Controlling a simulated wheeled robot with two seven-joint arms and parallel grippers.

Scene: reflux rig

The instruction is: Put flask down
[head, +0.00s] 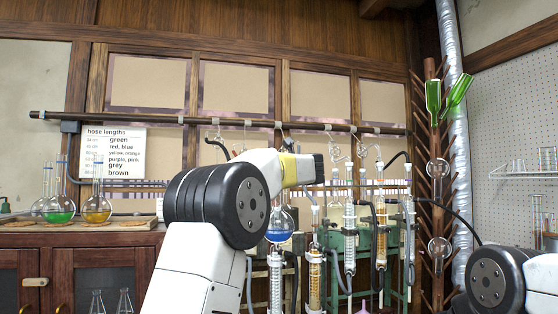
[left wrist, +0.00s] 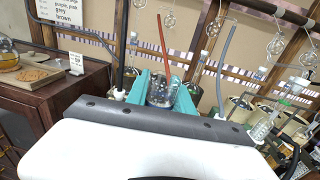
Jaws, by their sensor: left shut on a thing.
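My left gripper (left wrist: 166,84) shows teal fingers in the left wrist view, shut on a clear glass flask (left wrist: 160,92). The lower part of this flask is hidden behind the dark edge of my gripper body. In the head view my left arm covers the middle of the picture and its fingers cannot be made out. A round flask with blue liquid (head: 280,229) shows just right of the arm's black joint, partly hidden by it. I cannot tell if it is the held one. My right gripper is out of view; only part of that arm shows at bottom right.
A wooden cabinet (head: 97,262) at left bears flasks with green (head: 59,212) and orange liquid (head: 97,211) on cork rings. Glass columns (head: 350,235) and hoses crowd the green rig behind my arm. A peg rack (head: 432,150) with green bottles stands at right.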

